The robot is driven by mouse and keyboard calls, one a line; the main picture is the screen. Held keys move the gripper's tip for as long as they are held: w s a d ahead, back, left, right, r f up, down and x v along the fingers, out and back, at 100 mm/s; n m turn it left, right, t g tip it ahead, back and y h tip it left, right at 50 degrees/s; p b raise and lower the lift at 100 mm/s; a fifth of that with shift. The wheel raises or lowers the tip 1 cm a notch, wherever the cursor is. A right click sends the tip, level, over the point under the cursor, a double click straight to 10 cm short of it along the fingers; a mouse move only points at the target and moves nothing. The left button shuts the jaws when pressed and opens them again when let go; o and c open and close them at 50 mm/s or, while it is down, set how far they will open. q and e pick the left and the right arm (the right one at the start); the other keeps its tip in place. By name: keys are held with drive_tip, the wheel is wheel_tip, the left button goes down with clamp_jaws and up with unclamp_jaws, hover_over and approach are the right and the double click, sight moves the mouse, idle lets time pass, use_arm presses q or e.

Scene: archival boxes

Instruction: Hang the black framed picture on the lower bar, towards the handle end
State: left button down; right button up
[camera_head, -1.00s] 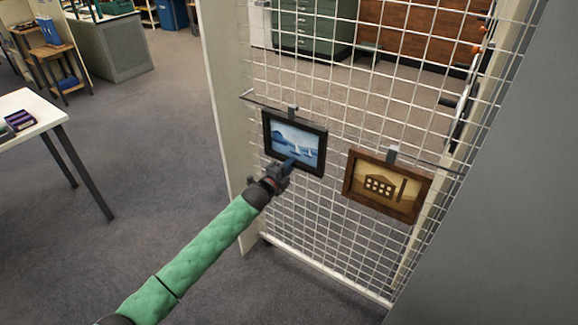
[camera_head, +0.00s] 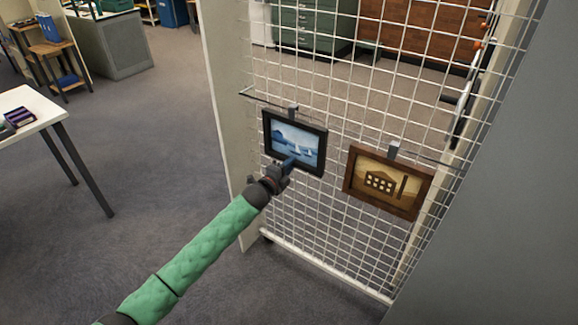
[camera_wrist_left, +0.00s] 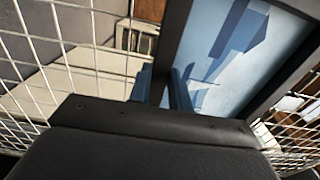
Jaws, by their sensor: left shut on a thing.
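The black framed picture (camera_head: 295,142) shows white sailboats on blue water. It is upright against the wire mesh, near the left end of the lower bar (camera_head: 263,101). Its hook (camera_head: 293,109) is level with the bar; I cannot tell whether it rests on it. My left gripper (camera_head: 289,165) is shut on the bottom edge of the frame. In the left wrist view the fingers (camera_wrist_left: 162,88) are at the dark frame (camera_wrist_left: 174,42), and the picture fills the upper right. The handle (camera_head: 462,112) is at the rack's right edge. My right gripper is out of view.
A brown framed picture (camera_head: 388,181) with a building hangs from the same bar to the right, with a gap between the two. A grey panel (camera_head: 500,215) closes off the right side. A white table (camera_head: 28,108) stands far left. The floor between is clear.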

use_arm(q)
drive_tip(key=shift+f, duration=0.45)
idle(0.4)
drive_tip(key=c, duration=1.2)
unclamp_jaws()
drive_tip(key=shift+f+b, duration=0.15)
drive_tip(key=shift+b, duration=0.15)
drive_tip(key=shift+c, duration=0.2)
drive_tip(key=p+v, duration=0.4)
drive_tip(key=v, duration=0.7)
drive_tip(key=shift+p, duration=0.3)
